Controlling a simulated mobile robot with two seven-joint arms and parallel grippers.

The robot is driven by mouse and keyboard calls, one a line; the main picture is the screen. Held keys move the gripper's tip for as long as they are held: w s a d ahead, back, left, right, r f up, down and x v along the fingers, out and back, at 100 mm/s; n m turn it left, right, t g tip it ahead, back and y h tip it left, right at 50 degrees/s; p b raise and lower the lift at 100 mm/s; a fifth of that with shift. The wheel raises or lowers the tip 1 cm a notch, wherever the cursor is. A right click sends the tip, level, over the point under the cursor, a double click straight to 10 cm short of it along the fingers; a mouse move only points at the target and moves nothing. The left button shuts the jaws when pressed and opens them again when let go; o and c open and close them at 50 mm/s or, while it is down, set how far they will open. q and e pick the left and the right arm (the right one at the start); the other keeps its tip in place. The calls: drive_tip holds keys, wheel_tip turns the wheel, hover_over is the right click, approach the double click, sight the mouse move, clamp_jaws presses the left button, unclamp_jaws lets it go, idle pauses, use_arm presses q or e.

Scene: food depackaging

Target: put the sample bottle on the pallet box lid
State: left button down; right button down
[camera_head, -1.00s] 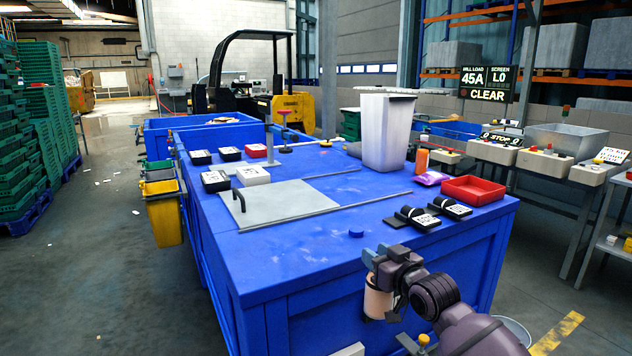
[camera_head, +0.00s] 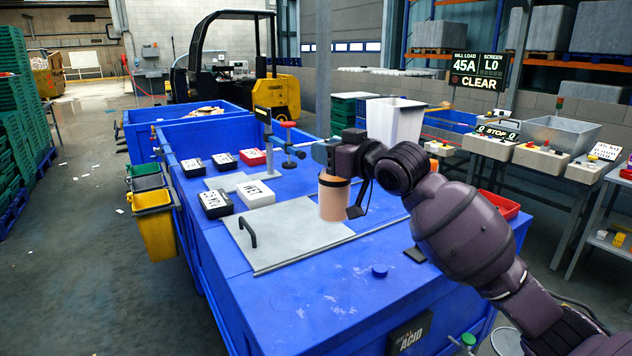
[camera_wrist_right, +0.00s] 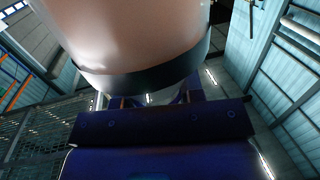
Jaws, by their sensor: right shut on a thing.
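The sample bottle (camera_head: 333,200) is a pinkish-beige cylinder with a dark band near its top. My right gripper (camera_head: 338,168) is shut on it and holds it roughly upright over the blue pallet box lid (camera_head: 320,305). In the head view the bottle overlaps the right edge of a grey plate; any gap beneath it is hard to judge. In the right wrist view the bottle (camera_wrist_right: 130,35) and its dark band fill the upper middle. My left gripper is not in view.
The grey plate (camera_head: 290,232) with a black handle lies on the lid. Black, white and red labelled boxes (camera_head: 215,203) stand behind it to the left. A small blue cap (camera_head: 379,271) lies nearer the front. A white bin (camera_head: 395,118) and red tray (camera_head: 500,204) are partly hidden by my arm.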

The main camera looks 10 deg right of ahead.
sight(326, 208)
drive_tip(key=shift+w+a+r, duration=0.2)
drive_tip(key=shift+w, duration=0.05)
drive_tip(key=shift+f, duration=0.25)
wheel_tip(326, 208, down, 13)
drive_tip(key=shift+s+r+b, duration=0.1)
drive_tip(key=shift+r+b, duration=0.05)
drive_tip(key=shift+b, duration=0.15)
wheel_tip(326, 208, down, 7)
drive_tip(key=shift+r+b, duration=0.15)
drive_tip(key=shift+b, duration=0.15)
drive_tip(key=c, duration=0.7)
unclamp_jaws()
drive_tip(key=shift+c, duration=0.2)
